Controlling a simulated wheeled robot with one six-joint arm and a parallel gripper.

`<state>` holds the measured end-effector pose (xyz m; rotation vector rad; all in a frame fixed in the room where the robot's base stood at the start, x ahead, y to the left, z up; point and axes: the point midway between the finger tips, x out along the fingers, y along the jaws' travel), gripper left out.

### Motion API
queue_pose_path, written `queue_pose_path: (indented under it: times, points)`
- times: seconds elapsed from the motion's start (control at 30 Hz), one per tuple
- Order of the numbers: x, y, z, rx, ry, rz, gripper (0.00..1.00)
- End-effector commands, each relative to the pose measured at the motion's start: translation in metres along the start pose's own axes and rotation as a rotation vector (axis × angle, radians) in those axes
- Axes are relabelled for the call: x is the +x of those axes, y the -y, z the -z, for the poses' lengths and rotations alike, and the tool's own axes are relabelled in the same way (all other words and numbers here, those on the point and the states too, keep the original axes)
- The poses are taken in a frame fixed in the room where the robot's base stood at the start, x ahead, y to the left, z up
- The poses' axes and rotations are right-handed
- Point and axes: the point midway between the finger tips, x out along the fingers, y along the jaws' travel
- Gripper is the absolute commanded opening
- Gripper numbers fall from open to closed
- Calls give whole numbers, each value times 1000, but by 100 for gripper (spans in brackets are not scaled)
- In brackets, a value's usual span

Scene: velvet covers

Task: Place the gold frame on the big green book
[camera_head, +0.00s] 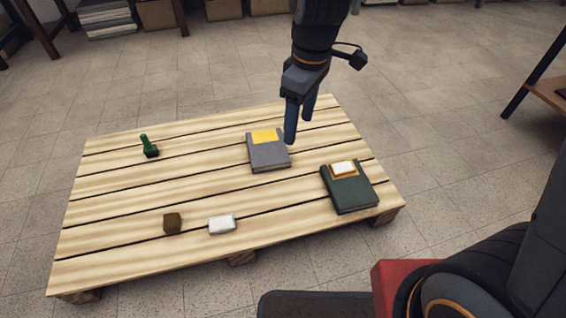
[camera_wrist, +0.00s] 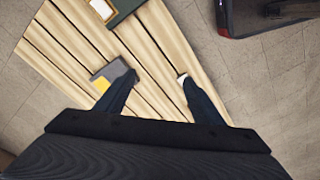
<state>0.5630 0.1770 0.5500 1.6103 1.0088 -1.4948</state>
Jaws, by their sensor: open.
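The green book (camera_head: 353,197) lies flat near the right corner of the wooden pallet. The gold frame (camera_head: 333,172), a small gold-brown border around a white middle, lies flat on the green book's far part. Both show at the top of the wrist view, the frame (camera_wrist: 101,8) on the book (camera_wrist: 124,8). My gripper (camera_head: 298,126) is open and empty, pointing down above the pallet by the far right side of the grey book. In the wrist view its fingers (camera_wrist: 155,78) are spread, apart from the frame and green book.
A grey book (camera_head: 268,155) with a yellow flat piece (camera_head: 265,136) on it lies mid-pallet. A green stamp-like object (camera_head: 149,146), a brown block (camera_head: 172,223) and a white block (camera_head: 221,224) stand elsewhere on the pallet (camera_head: 110,200). Bare slats lie between them.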

Motion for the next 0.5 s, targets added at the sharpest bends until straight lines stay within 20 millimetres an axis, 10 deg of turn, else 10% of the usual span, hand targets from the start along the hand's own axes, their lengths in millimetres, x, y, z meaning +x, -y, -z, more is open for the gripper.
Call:
queue_pose_path:
  times: [0.3, 0.5]
  points:
    - [-62, 138, -27, 402, -41, 45, 62]
    - [-72, 179, -48, 554, -43, 72, 62]
